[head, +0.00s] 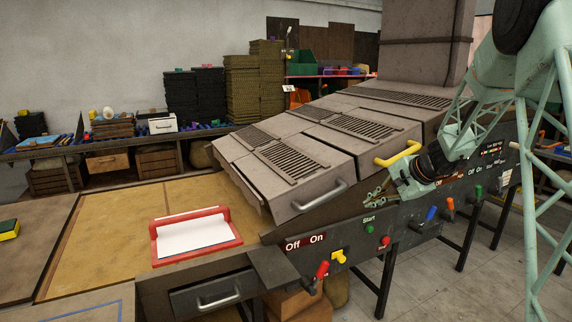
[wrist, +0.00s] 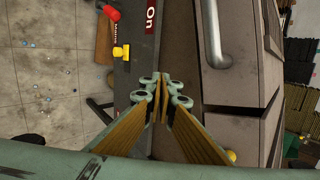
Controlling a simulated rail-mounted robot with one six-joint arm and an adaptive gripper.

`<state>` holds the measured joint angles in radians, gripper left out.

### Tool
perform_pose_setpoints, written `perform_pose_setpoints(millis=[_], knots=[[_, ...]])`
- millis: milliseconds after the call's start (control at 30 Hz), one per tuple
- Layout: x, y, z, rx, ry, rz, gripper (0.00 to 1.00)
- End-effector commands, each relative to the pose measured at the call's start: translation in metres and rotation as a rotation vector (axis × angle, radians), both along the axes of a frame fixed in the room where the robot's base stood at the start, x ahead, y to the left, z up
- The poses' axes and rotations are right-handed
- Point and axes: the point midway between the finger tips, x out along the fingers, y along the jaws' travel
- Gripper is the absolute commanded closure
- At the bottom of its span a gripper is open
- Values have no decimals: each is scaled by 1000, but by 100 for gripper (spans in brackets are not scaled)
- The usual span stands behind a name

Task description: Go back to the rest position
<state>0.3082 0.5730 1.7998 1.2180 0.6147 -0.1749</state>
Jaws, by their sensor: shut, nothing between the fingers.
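My gripper (head: 376,197) is at the end of the pale green arm, in front of the sloping grey machine (head: 310,150), above its dark control panel. In the wrist view the fingers (wrist: 160,92) meet at the tips, shut and empty. The Start label and green button sit just below the gripper in the head view. The silver handle (head: 320,196) of the nearest hood is to its left. The yellow handle (head: 398,153) is above it. I cannot tell whether the gripper touches the panel.
A red-framed white tray (head: 152,243) lies on the tan table at the left. A red lever (head: 321,270) and a yellow switch (head: 338,256) stick out of the panel front. A drawer (head: 215,296) is below the tray. Stacked dark sheets (head: 243,90) stand behind. The floor at right has free room.

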Motion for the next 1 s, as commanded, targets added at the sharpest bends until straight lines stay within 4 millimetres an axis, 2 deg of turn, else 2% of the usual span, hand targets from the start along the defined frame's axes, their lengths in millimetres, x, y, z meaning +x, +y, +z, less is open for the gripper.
perform_pose_setpoints(millis=[100, 400, 1000], knots=[[-18, 16, 21, -22, -5, 42, 100], [-66, 50, 63, -78, -10, 143, 100], [-176, 103, 129, -203, -16, 334, 100]])
